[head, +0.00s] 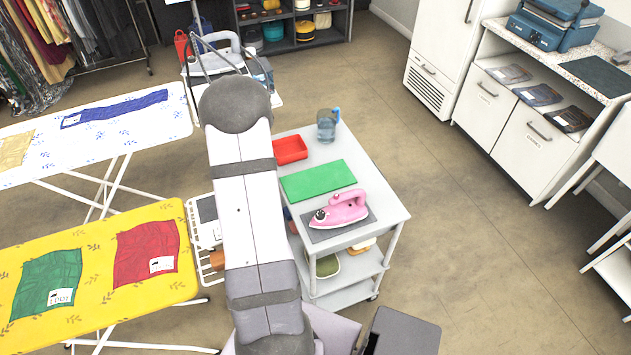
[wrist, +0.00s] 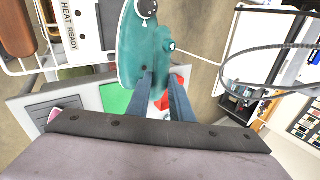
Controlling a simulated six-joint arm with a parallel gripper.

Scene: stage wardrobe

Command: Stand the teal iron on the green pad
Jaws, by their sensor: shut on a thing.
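The teal iron (wrist: 140,50) is between the fingers of my gripper (wrist: 158,78) in the wrist view, held up above the cart. The gripper is shut on it. In the head view my own arm hides the iron and the gripper. The green pad (head: 318,180) lies flat and bare on the white cart top, between a red tray and a grey pad. Part of the green pad (wrist: 115,97) also shows below the iron in the wrist view.
A pink iron (head: 341,208) stands on the grey pad (head: 318,233) in front of the green pad. A yellow ironing board (head: 97,255) is at left.

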